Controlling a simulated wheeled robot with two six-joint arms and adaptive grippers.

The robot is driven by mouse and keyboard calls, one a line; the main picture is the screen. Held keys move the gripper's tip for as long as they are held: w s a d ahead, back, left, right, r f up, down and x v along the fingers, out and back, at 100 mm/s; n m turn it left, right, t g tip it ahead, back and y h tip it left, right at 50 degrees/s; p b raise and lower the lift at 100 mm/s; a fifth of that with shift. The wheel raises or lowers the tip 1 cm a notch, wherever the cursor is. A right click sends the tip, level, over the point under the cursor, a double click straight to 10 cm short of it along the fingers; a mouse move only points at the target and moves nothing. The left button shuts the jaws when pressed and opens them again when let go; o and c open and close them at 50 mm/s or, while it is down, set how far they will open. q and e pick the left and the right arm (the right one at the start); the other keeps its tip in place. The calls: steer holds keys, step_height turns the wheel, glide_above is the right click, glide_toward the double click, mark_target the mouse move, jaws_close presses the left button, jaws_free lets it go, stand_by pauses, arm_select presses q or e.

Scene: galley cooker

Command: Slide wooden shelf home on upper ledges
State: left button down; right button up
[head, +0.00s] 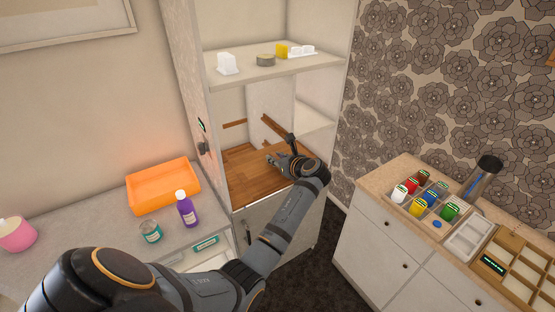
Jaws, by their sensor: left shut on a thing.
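The wooden shelf (250,180) is a brown board lying flat in the lower bay of the tall cabinet. My left gripper (272,159) reaches in from the front right over the board and is shut on it. The exact contact is too small to see, and my arm hides the board's right part. Brown wooden ledge strips show above the board, one at the back left (235,123) and one sloping on the right (277,130). I cannot tell whether the board rests on any ledge. My right gripper is not in view.
A fixed upper shelf (245,72) holds white items, a grey tin and a yellow item. The left counter carries an orange tray (163,186), purple bottle (187,210) and teal-labelled jar (150,232). On the right, a low cabinet (385,240) carries coloured jars and wooden trays.

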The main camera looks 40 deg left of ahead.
mark_target(265, 152)
arm_select(q)
steer(key=shift+w+a, duration=0.2)
steer(key=shift+a, duration=0.45)
steer(key=shift+w+a, duration=0.2)
steer(key=shift+a, duration=0.1)
steer(key=shift+r, duration=0.15)
steer(key=shift+w+a, duration=0.1)
steer(key=shift+a, duration=0.15)
steer(key=shift+w+a, duration=0.2)
steer(key=shift+a, duration=0.3)
steer(key=shift+w+a, duration=0.2)
steer(key=shift+a, duration=0.35)
steer(key=shift+w+a, duration=0.15)
steer(key=shift+a, duration=0.1)
steer(key=shift+w+a, duration=0.25)
steer(key=shift+a, duration=0.35)
steer(key=shift+w+a, duration=0.25)
steer(key=shift+a, duration=0.35)
